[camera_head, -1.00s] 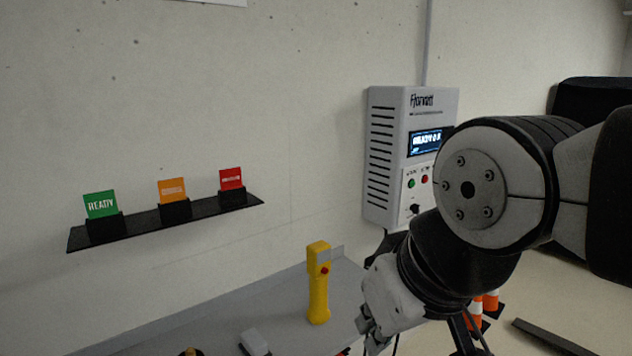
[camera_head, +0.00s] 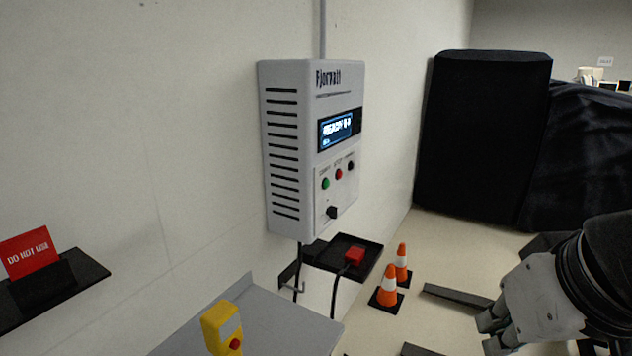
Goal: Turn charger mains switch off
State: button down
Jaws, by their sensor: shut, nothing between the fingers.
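The charger (camera_head: 281,150) is a light grey wall box marked "Fjorvatt", with a lit blue display (camera_head: 337,131). Its front panel has a green button (camera_head: 325,184), a red button (camera_head: 339,174) and a small dark round part (camera_head: 351,165). Below them is a black rotary knob (camera_head: 332,212); its setting is too small to read. My gripper (camera_head: 490,332) is at the lower right, shut and empty, pointing down and left. It is well apart from the charger, to its right and lower in the picture.
A red plug (camera_head: 354,255) sits on a black wall shelf (camera_head: 372,249) below the charger, with cables hanging. Orange cones (camera_head: 388,287) stand on the floor. A yellow handheld device (camera_head: 219,327) stands on the grey bench (camera_head: 275,314). Dark covered shapes (camera_head: 484,140) stand behind. A red "DO NOT USE" card (camera_head: 29,252) is left.

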aim_at(330, 211)
jog(key=i+j, duration=0.15)
jog(key=j, duration=0.15)
jog(key=i+j, duration=0.1)
jog(key=j, duration=0.2)
jog(key=i+l+z, duration=0.2)
jog(key=z, duration=0.25)
jog(key=i+l+z, duration=0.1)
jog(key=i+z, duration=0.15)
jog(key=z, duration=0.15)
